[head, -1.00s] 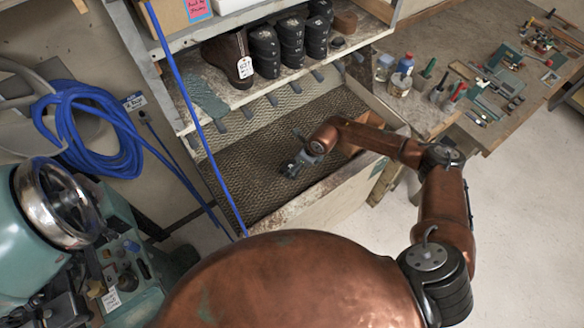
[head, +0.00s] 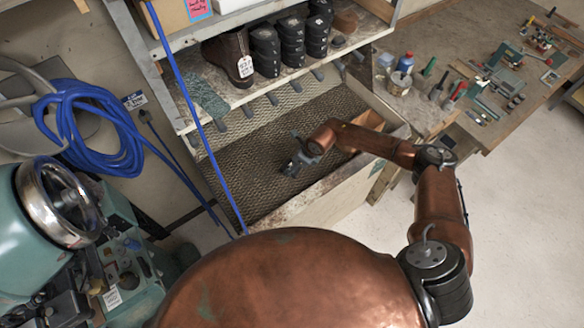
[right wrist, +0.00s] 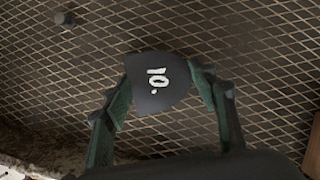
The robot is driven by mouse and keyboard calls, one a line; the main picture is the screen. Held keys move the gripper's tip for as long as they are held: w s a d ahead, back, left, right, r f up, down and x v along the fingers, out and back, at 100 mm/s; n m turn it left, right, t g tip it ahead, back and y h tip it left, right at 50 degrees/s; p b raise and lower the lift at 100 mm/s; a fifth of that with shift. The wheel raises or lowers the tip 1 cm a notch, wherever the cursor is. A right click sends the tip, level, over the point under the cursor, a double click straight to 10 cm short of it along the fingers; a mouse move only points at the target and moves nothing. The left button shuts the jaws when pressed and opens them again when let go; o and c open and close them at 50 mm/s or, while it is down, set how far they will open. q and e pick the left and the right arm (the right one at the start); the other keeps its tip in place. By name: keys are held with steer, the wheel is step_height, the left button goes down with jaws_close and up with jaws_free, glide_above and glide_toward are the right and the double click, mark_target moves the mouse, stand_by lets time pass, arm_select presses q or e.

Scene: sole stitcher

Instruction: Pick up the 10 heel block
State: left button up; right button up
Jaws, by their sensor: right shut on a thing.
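The heel block (right wrist: 158,82) is dark, with a white "10." on its face, in the right wrist view. My right gripper (right wrist: 165,92) is shut on it, with a greenish finger at each side. In the head view my right gripper (head: 296,162) is over the mesh-lined bin (head: 240,178) below the shelf. The block is too small and dark there to tell from the gripper. The wrist view shows mesh behind the block; the gap between them is hard to judge. My left gripper is not in view.
Above the bin, a shelf (head: 215,120) with pegs along its front edge holds a brown boot (head: 225,55) and dark stacked blocks (head: 292,42). A blue cable (head: 186,100) hangs before the bin. A workbench (head: 470,60) with tools stands right; a green machine (head: 40,215) stands left.

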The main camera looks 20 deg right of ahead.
steer(key=shift+c, duration=1.3)
steer(key=shift+r, duration=0.1)
